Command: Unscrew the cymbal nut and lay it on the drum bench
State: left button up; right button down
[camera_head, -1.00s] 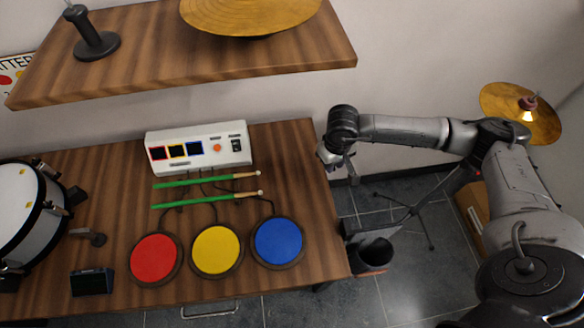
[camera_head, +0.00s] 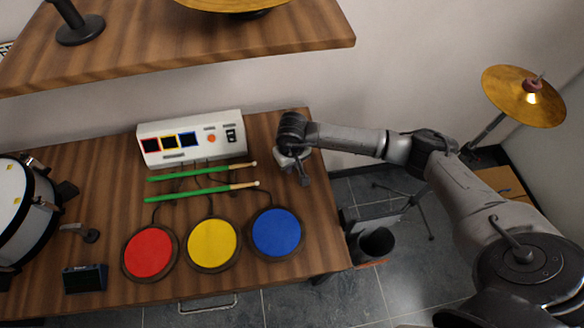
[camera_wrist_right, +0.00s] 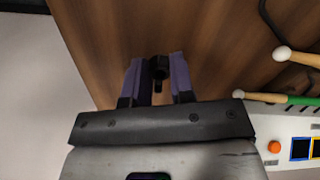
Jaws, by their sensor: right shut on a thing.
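My right gripper (camera_head: 303,177) is over the right part of the wooden drum bench (camera_head: 325,225), to the right of the drumsticks. In the right wrist view its purple fingers (camera_wrist_right: 160,80) are closed on a small black piece (camera_wrist_right: 160,68), which looks like the cymbal nut. Bench wood lies below it; the gap is hard to judge. The gold cymbal (camera_head: 515,98) sits tilted on its stand at the far right, with a reddish piece and a thin rod showing at its top. My left gripper is out of view.
A white control box (camera_head: 190,140), green drumsticks (camera_head: 200,170) and red, yellow and blue pads (camera_head: 277,232) occupy the bench. A drum (camera_head: 20,210) stands at left. A shelf (camera_head: 190,55) overhangs the back. Bare wood shows along the bench's right edge.

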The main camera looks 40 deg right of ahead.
notch_tip(320, 180, down, 2)
jog(key=shift+f, duration=0.15)
jog(key=shift+b, duration=0.3)
jog(key=shift+f, duration=0.2)
jog(key=c, duration=1)
grip_release()
jog(key=shift+r, duration=0.1)
